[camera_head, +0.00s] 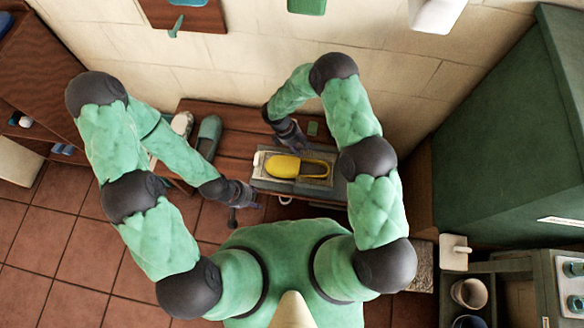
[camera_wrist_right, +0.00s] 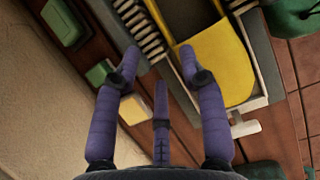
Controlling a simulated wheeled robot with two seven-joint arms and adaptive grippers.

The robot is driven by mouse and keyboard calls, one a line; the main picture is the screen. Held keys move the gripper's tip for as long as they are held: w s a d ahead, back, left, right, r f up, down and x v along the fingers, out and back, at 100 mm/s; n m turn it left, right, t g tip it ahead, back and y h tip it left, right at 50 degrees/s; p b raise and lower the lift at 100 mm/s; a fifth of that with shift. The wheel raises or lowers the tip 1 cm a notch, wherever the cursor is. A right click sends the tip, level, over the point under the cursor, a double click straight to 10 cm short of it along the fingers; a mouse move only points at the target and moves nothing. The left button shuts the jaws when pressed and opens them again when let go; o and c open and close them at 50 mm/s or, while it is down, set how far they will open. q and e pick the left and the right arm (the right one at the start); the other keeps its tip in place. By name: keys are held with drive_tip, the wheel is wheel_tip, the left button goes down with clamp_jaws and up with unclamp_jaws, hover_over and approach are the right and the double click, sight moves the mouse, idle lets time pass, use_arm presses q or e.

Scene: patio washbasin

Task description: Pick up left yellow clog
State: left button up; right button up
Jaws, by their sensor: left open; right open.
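A yellow clog (camera_head: 283,166) lies on a grey, pale-edged tray (camera_head: 259,160) on the wooden bench, its rounded toe to the left and its open heel to the right. Only one yellow clog is clear to me. It also shows in the right wrist view (camera_wrist_right: 222,65), partly cut off by the top edge. My left gripper (camera_head: 252,200) is open and empty, just left of and below the tray. My right gripper (camera_head: 298,145) is open and empty above the tray's far edge; in its wrist view the fingers (camera_wrist_right: 160,56) are spread, apart from the clog.
A teal clog (camera_head: 208,136) and a pale shoe (camera_head: 182,124) stand on the bench to the left. The wall is close behind; a large green cabinet (camera_head: 500,135) stands right.

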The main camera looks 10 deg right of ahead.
sight(297, 168)
drive_tip(key=b+x, duration=0.2)
drive_tip(key=x, duration=0.7)
drive_tip(key=shift+s+f+b, duration=0.1)
drive_tip(key=shift+f+b, duration=0.25)
drive_tip(key=shift+b, duration=0.05)
clamp_jaws()
